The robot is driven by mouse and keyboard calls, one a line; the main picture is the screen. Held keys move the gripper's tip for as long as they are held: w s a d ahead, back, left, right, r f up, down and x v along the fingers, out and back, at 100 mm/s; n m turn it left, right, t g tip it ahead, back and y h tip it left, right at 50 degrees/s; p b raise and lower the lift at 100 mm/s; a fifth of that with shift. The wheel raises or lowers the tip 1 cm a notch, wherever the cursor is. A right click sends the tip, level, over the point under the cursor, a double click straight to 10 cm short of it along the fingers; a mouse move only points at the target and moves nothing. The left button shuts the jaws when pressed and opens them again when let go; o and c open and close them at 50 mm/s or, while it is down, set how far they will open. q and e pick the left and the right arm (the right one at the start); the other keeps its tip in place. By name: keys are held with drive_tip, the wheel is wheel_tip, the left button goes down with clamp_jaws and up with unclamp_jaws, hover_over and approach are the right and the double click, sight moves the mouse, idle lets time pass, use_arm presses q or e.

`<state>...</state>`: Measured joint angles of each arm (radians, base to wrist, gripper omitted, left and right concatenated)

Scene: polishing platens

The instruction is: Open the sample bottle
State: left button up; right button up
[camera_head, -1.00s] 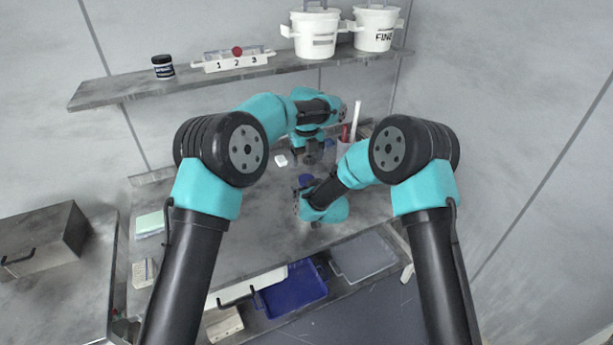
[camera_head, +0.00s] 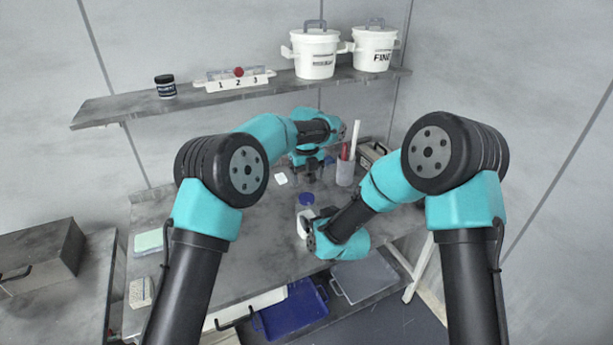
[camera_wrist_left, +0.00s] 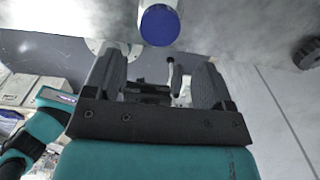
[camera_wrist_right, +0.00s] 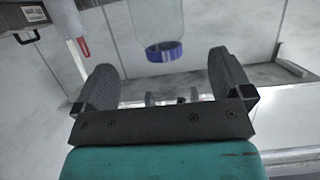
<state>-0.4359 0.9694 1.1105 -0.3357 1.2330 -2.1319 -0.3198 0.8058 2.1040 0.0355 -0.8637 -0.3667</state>
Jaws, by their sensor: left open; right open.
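The sample bottle stands on the bench with a blue cap (camera_head: 306,199) on top and a pale body. My left gripper (camera_head: 312,176) is open just behind the cap in the head view. In the left wrist view the cap (camera_wrist_left: 159,25) lies beyond the open fingers (camera_wrist_left: 165,80). My right gripper (camera_head: 304,224) is open beside the bottle's lower body and partly hides it. In the right wrist view the clear bottle (camera_wrist_right: 158,20) and its blue cap (camera_wrist_right: 165,52) appear inverted, beyond the open fingers (camera_wrist_right: 162,85). Neither gripper visibly holds it.
A cup (camera_head: 346,172) with red and white sticks stands right of my left gripper. A small white item (camera_head: 281,179) lies to the left. A shelf (camera_head: 120,108) above carries a dark jar (camera_head: 165,86), a numbered rack (camera_head: 235,82) and white pots (camera_head: 315,55).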

drive_tip(key=v, duration=0.7)
drive_tip(key=shift+s, duration=0.35)
use_arm(q)
drive_tip(key=shift+o, duration=0.3)
use_arm(e)
drive_tip(key=shift+d+r, duration=0.1)
use_arm(q)
drive_tip(key=o, duration=0.3)
drive_tip(key=shift+o, duration=0.2)
